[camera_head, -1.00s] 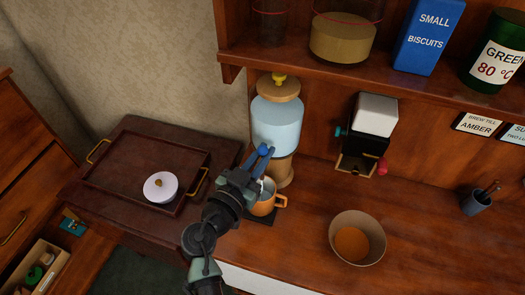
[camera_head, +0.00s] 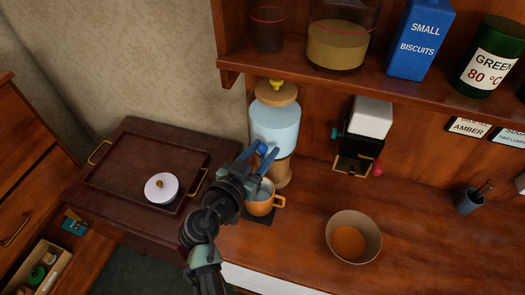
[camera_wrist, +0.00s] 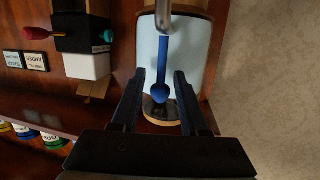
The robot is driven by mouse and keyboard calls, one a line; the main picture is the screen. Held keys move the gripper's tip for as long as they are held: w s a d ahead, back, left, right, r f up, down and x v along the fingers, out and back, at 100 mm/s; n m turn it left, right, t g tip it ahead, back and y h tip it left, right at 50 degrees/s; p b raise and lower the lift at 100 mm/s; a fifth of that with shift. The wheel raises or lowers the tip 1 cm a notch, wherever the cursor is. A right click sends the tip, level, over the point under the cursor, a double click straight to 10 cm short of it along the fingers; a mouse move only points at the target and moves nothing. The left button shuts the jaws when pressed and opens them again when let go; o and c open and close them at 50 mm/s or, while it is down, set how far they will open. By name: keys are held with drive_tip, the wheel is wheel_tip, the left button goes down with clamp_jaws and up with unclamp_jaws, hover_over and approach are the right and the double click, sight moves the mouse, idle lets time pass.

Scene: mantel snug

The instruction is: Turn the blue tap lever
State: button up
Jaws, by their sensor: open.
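The blue tap lever (camera_wrist: 161,75) ends in a round knob and rises from a metal spout in the wrist view. The tap is on the front of a pale blue dispenser (camera_head: 275,122) with a wooden lid. My gripper (camera_wrist: 157,88) is open, with one finger on each side of the lever; a gap shows on both sides. In the head view my gripper (camera_head: 260,155) is in front of the dispenser, with the lever's blue knob (camera_head: 261,148) between the fingers. An orange mug (camera_head: 262,205) stands below, partly hidden by my arm.
A black and white grinder (camera_head: 364,135) with a red knob is to the right. A tan bowl (camera_head: 340,222) stands on the counter. A shelf (camera_head: 300,78) overhangs behind.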

drive_tip(key=shift+f, duration=0.1)
drive_tip(key=shift+s+a, duration=0.15)
drive_tip(key=b+v, duration=0.3)
drive_tip(key=v, duration=0.9)
drive_tip(key=shift+s+r+b, duration=0.25)
drive_tip(key=shift+b, duration=0.1)
